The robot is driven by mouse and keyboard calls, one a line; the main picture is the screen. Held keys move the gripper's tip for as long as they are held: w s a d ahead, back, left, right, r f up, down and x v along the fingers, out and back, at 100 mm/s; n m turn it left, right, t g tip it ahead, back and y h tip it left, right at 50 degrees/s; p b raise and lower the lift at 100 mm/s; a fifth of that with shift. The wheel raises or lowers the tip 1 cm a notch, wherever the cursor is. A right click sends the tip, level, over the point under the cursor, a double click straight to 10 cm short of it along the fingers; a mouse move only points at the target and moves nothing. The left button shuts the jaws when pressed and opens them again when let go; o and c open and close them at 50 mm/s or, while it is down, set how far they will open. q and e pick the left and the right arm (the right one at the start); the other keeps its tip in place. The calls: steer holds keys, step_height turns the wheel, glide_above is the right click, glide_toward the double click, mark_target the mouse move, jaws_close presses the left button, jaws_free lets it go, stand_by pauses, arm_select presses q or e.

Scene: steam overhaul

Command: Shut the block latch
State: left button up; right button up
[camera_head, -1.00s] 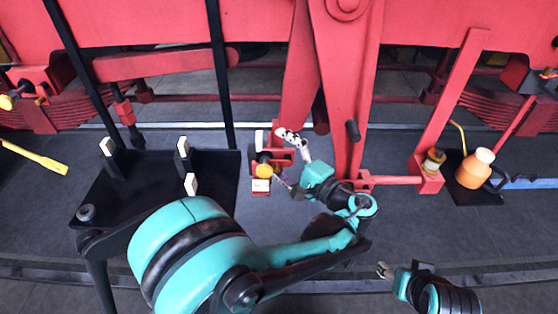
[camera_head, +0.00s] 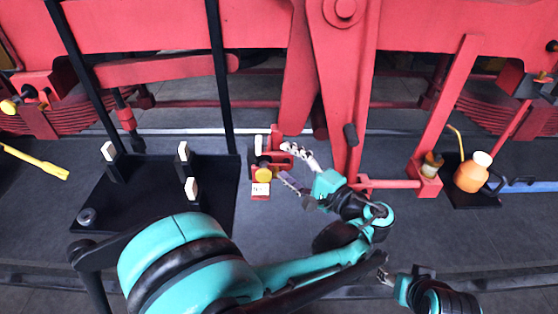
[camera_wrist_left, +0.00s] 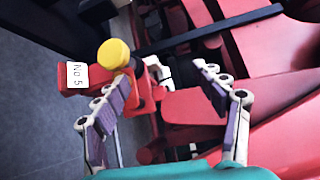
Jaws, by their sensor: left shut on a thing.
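The red block (camera_head: 259,176), with a yellow knob (camera_head: 264,174) and a white label, stands below the red frame, right of the black table. In the left wrist view the label (camera_wrist_left: 75,76) reads "No 5", beside the yellow knob (camera_wrist_left: 114,53). My left gripper (camera_head: 291,167) reaches in from the right. The finger contact is partly hidden. My right gripper (camera_head: 386,276) is low on the right, away from the block; its finger gap is unclear.
A black table (camera_head: 140,195) with several white-faced uprights stands at left. Red linkage beams (camera_head: 347,90) hang just behind my left gripper. An orange oil can (camera_head: 472,174) stands on a dark mat at right. A yellow-handled tool (camera_head: 38,162) lies far left.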

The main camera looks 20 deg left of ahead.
arm_select(q)
steer(key=shift+v, duration=0.85)
steer(key=c, duration=0.3)
steer(key=s+d, duration=0.1)
steer(key=s+d+f, duration=0.1)
steer(key=d, duration=0.1)
steer(key=shift+s+d+b, duration=0.15)
steer(key=shift+d+b, duration=0.15)
steer(key=shift+b, duration=0.05)
steer(key=shift+f, duration=0.1)
